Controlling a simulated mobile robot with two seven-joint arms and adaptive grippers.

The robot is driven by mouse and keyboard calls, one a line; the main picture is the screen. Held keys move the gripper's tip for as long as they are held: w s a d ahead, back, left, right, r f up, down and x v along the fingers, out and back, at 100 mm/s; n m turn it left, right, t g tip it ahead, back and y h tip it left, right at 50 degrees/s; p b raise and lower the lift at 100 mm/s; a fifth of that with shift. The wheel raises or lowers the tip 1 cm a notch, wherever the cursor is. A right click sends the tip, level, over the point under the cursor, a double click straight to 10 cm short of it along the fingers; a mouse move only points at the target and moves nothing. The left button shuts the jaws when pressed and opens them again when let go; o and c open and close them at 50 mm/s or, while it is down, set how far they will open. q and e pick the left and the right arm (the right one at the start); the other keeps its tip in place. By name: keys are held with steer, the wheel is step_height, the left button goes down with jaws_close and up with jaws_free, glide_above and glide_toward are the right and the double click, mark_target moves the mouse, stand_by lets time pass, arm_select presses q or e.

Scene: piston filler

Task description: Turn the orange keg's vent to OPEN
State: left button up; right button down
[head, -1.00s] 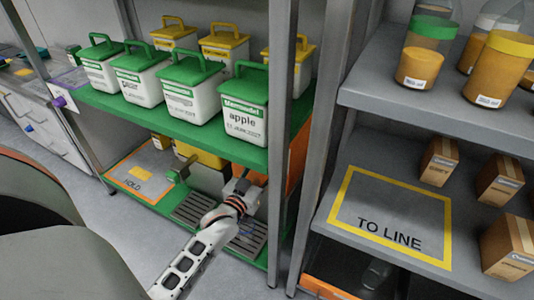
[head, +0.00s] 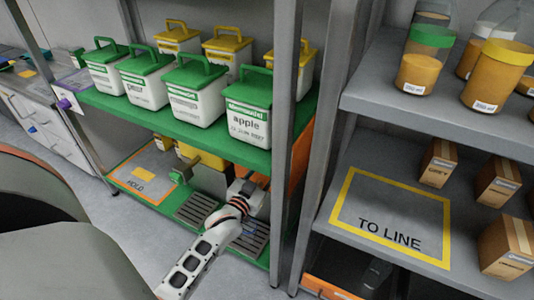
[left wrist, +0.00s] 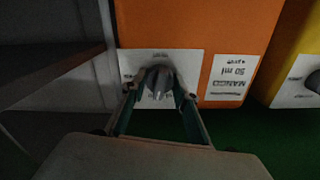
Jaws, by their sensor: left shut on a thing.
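The orange keg (left wrist: 200,25) fills the upper middle of the left wrist view, upside down there, with a white label reading MANGO 50 ml. Its grey vent knob (left wrist: 158,76) sits on a white plate with small, unreadable markings, so I cannot tell its setting. My left gripper (left wrist: 160,92) is shut on the vent knob, one finger on each side. In the head view, my left arm reaches under the green shelf; the gripper's tips are hidden there. My right gripper is not in view.
A yellow keg (left wrist: 300,75) stands beside the orange one. The green shelf (head: 140,118) above my arm carries several white tubs with green or yellow lids. A metal post (head: 283,130) stands just right of my arm. A grey TO LINE shelf (head: 370,205) is further right.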

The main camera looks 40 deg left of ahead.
arm_select(q)
steer(key=m+p, duration=0.1)
steer(key=m, duration=0.2)
steer(key=shift+r+m, duration=0.1)
steer(key=shift+m, duration=1.2)
steer(key=m, duration=0.5)
steer(key=shift+f, duration=0.25)
steer(key=m, duration=0.3)
steer(key=shift+b, duration=0.4)
steer(key=shift+m, duration=0.8)
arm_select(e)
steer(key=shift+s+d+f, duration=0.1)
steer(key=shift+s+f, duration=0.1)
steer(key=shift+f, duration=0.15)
arm_select(q)
steer(key=shift+r+m, duration=0.1)
steer(key=shift+m, duration=0.3)
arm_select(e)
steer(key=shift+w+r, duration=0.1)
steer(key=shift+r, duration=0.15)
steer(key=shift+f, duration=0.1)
